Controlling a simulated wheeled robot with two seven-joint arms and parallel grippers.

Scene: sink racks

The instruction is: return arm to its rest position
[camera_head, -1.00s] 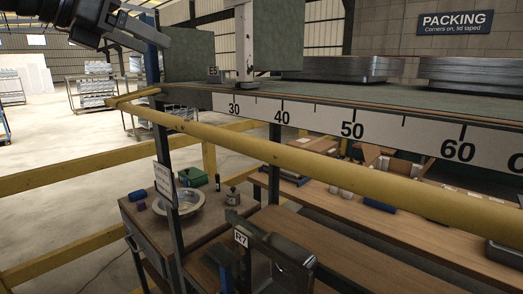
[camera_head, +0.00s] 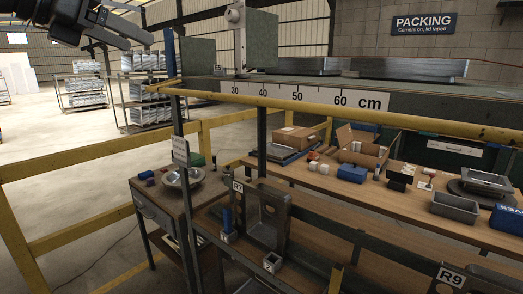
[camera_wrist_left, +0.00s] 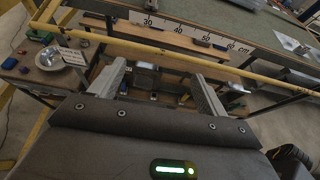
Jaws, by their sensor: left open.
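My left gripper (camera_head: 128,26) is at the top left of the head view, with my dark arm coming in above it. In the left wrist view its two grey fingers (camera_wrist_left: 160,84) are spread wide with nothing between them. It is in the air, and below it in that view are a yellow rail (camera_wrist_left: 150,47) and wooden shelving. My right arm and gripper are not in view.
The yellow rail (camera_head: 300,106) runs below a bench edge with a centimetre scale (camera_head: 312,97). A rack labelled R7 (camera_head: 238,187) holds a metal basin (camera_head: 268,215). A side table (camera_head: 150,200) carries a round dish (camera_head: 183,177). Open floor lies at left.

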